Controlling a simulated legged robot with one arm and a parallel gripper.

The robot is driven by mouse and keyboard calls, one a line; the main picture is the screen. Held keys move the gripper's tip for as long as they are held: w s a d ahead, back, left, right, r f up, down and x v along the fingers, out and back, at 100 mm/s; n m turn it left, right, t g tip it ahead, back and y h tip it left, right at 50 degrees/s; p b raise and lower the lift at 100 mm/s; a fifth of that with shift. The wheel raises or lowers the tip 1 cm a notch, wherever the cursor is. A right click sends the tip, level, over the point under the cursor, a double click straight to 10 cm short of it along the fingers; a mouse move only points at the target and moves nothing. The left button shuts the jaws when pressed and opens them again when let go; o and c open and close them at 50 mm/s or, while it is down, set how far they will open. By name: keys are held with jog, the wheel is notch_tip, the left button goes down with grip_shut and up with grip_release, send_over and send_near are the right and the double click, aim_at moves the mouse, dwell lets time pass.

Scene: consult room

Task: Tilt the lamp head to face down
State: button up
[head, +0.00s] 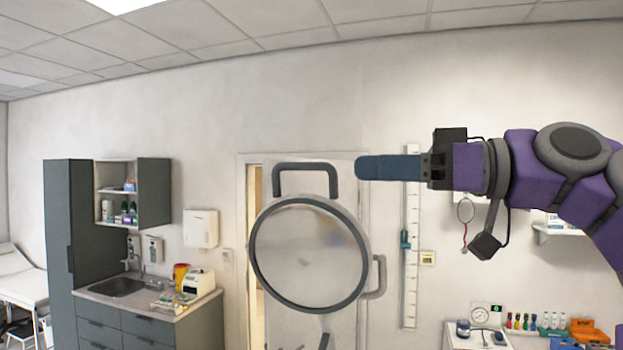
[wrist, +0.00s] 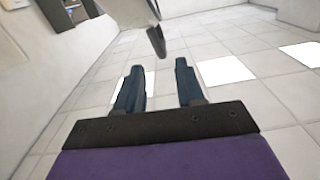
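The lamp head (head: 310,255) is a round, pale disc with a dark rim, its face turned toward me in the head view. A dark U-shaped handle (head: 306,167) stands on its top edge, and a grey handle (head: 379,277) is on its right side. My gripper (head: 360,167) points left, its tips just right of the top handle in the picture. In the wrist view my gripper (wrist: 158,72) is open, with nothing between its two blue fingers. A pale part with a dark end (wrist: 156,42), probably the lamp head and its handle, shows just beyond the fingertips.
A door (head: 343,185) and a wall-mounted height scale (head: 411,250) are behind the lamp. A sink counter (head: 150,300) is at left, and a side table (head: 470,335) with small medical items is at lower right. Tiled floor (wrist: 235,110) shows clear in the wrist view.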

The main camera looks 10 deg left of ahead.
aim_at(324, 169)
jog(key=a, duration=0.9)
jog(key=shift+w, duration=0.25)
grip_shut()
